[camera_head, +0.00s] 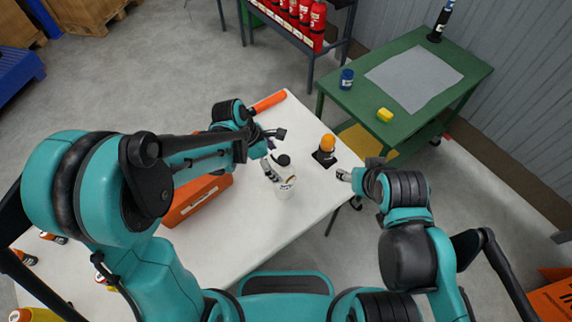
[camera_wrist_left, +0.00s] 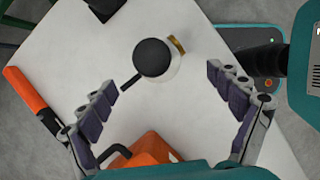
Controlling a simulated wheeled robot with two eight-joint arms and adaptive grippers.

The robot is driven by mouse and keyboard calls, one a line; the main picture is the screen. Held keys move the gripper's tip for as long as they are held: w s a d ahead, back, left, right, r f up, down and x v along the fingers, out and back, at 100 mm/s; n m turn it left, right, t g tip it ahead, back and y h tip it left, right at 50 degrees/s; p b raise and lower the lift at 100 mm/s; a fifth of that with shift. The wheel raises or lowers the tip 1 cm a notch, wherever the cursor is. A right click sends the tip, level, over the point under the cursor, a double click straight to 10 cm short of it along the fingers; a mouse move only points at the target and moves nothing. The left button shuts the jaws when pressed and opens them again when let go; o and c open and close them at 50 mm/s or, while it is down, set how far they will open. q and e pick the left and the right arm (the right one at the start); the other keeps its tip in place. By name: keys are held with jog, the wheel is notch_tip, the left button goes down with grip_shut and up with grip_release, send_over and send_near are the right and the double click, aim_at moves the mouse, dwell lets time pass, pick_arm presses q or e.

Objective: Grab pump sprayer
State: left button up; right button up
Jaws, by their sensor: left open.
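The pump sprayer (camera_head: 287,188) is a white bottle with a black top, standing on the white table in the head view. In the left wrist view the sprayer (camera_wrist_left: 167,74) shows from above, with a round black head, a thin black nozzle and a brass-coloured part at its side. My left gripper (camera_head: 275,152) is open and empty beside the sprayer, partly in front of it. In the left wrist view its spread fingers (camera_wrist_left: 162,88) point towards the sprayer, with the sprayer just beyond the gap. My right gripper (camera_head: 345,176) is at the table's right edge, its jaws too small to judge.
On the white table (camera_head: 262,232), an orange case (camera_head: 196,199) lies left of the sprayer. An orange-handled tool (camera_head: 268,102) lies at the far edge. An orange beacon (camera_head: 327,146) stands right of the sprayer. A green table (camera_head: 455,92) stands beyond, right.

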aim_at(282, 170)
pick_arm(q)
jog(key=b+x, duration=0.1)
jog(key=x, duration=0.1)
jog(key=shift+s+d+f, duration=0.1)
jog(key=shift+s+f, duration=0.05)
jog(key=shift+f, duration=0.2)
jog(key=b+x, duration=0.2)
jog(key=x, duration=0.3)
jog(key=shift+r, duration=0.1)
jog(key=c, duration=2)
jog(key=shift+o, duration=0.2)
jog(key=shift+r, duration=0.1)
